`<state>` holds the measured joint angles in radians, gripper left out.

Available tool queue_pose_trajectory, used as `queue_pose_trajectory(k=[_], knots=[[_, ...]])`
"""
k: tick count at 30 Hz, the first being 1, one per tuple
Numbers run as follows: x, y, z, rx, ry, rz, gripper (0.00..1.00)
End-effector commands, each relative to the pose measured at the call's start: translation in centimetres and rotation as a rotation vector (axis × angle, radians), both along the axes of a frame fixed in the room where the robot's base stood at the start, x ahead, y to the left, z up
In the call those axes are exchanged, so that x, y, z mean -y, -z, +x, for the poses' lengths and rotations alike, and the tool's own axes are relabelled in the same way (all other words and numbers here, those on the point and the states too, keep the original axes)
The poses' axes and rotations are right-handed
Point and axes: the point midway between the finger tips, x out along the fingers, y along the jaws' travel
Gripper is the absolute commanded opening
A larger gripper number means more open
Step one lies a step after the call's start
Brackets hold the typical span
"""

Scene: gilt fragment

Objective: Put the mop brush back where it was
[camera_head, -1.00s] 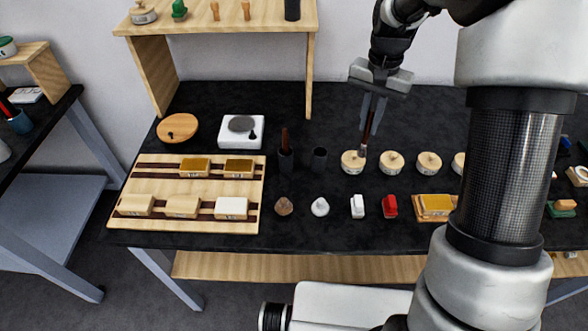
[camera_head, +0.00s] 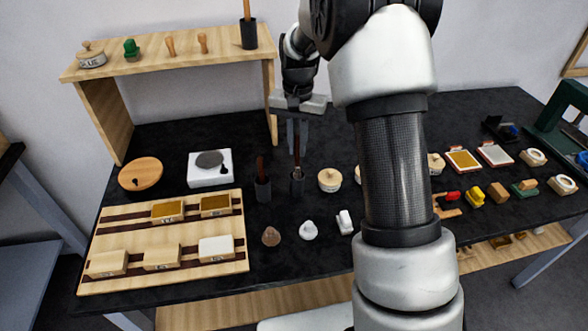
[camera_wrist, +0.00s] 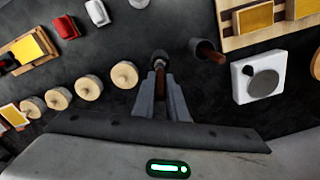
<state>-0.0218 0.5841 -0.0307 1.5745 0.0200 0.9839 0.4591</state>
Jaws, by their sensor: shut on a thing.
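The mop brush (camera_head: 297,149) has a thin dark brown handle and hangs upright from my gripper (camera_head: 296,124). My gripper is shut on its handle; the fingers also show in the wrist view (camera_wrist: 161,92). The left dark cup (camera_head: 263,188) holds another brown-handled brush (camera_head: 260,166).
A round wooden-lidded jar (camera_head: 330,180) stands close right of the cups. A white scale (camera_head: 210,169) is to the left. A wooden tray of blocks (camera_head: 118,235) lies front left. A shelf (camera_head: 160,62) rises behind, its side panel (camera_head: 270,102) near my gripper.

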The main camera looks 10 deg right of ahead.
Motion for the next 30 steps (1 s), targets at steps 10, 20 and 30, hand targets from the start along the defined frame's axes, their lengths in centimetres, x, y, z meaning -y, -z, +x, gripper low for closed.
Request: queue_pose_trajectory(k=[10, 20, 30], knots=[[0.0, 3.7, -0.1, -0.002, 0.0, 0.0, 0.0], [0.0, 5.6, 0.0, 0.001, -0.001, 0.0, 0.0], [0.0, 5.9, 0.0, 0.001, -0.001, 0.0, 0.31]])
